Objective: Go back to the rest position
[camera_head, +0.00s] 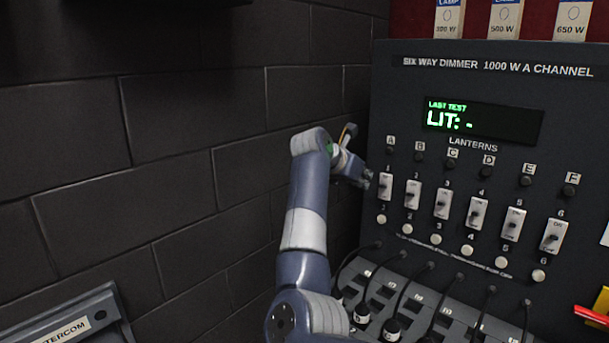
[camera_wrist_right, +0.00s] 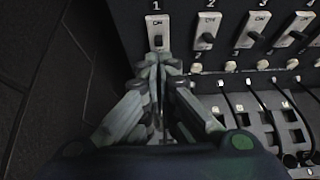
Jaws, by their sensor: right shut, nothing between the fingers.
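My right gripper (camera_head: 366,180) is at the left edge of the dimmer panel (camera_head: 400,100), beside switch 1 (camera_head: 385,186). In the right wrist view the gripper (camera_wrist_right: 155,62) is shut, with nothing between its fingers. Its tips are just below switch 1 (camera_wrist_right: 158,37) in that picture; I cannot tell whether they touch the panel. The round button under switch 1 shows in the head view (camera_head: 381,219) and is hidden behind the fingers in the wrist view. The display (camera_head: 482,121) reads "LAST TEST LIT: -". My left gripper is not in view.
Several more switches and white buttons run to the right along the panel. Black cables (camera_head: 405,290) plug into a sloped patch strip below. A dark brick wall (camera_head: 180,190) stands at the left. An intercom box (camera_head: 70,325) is at the lower left. A red-handled thing (camera_head: 591,314) is at the right edge.

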